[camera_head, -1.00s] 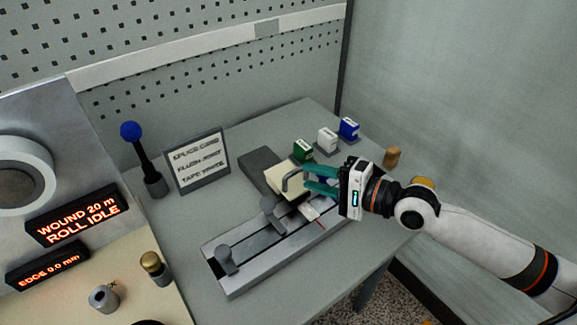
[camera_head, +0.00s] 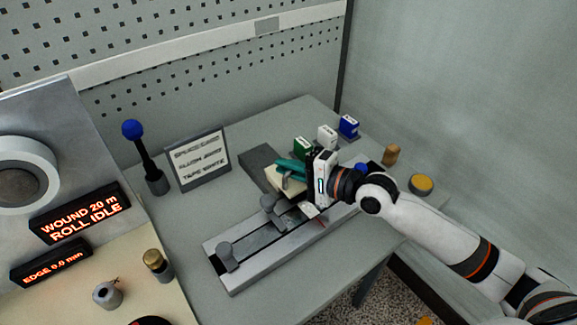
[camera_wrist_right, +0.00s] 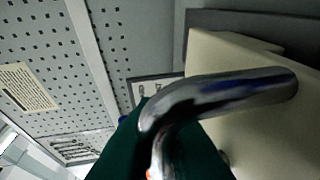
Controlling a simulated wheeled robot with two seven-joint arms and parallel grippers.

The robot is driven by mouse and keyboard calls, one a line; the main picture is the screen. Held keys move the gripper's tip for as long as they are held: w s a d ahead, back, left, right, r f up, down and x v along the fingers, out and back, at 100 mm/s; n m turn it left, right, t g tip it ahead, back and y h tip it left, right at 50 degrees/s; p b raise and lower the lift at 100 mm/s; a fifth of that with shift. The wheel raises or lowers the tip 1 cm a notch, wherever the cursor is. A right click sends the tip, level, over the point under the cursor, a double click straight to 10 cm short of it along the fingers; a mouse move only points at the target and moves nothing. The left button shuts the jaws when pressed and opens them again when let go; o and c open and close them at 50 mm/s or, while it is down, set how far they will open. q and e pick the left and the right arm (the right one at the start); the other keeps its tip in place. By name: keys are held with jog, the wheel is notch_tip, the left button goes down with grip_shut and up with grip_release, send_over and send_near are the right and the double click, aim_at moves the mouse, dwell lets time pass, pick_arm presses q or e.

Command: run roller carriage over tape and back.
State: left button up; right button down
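The roller carriage, a cream block (camera_head: 273,178) with a bent metal handle, sits at the back side of the grey splicing track (camera_head: 250,275). My right gripper (camera_head: 289,171) has its teal fingers at the handle. The right wrist view shows the shiny handle (camera_wrist_right: 225,92) close up, running from the cream block (camera_wrist_right: 275,130) across a dark green finger; whether the fingers are closed on it is unclear. A small white piece, perhaps tape, (camera_head: 311,210) lies on the track with a thin red mark beside it. My left gripper is out of view.
Green (camera_head: 302,147), white (camera_head: 327,137) and blue (camera_head: 349,126) dispensers stand behind the gripper. A card (camera_head: 198,160) reading "tape white" and a blue-knobbed lever (camera_head: 146,155) stand left. Grey clamp knobs (camera_head: 227,255) rise from the track. The table's left-middle is clear.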

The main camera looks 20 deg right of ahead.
jog(key=w+a, duration=0.1)
jog(key=w, duration=0.4)
jog(key=w+a, duration=0.1)
jog(key=w, duration=0.1)
jog(key=shift+w+a, duration=0.25)
jog(key=shift+a, duration=0.05)
jog(key=shift+r, duration=0.1)
jog(key=c, duration=1.7)
grip_release()
jog(key=shift+o, duration=1)
jog(key=shift+w+a, duration=0.1)
jog(key=shift+w, duration=0.05)
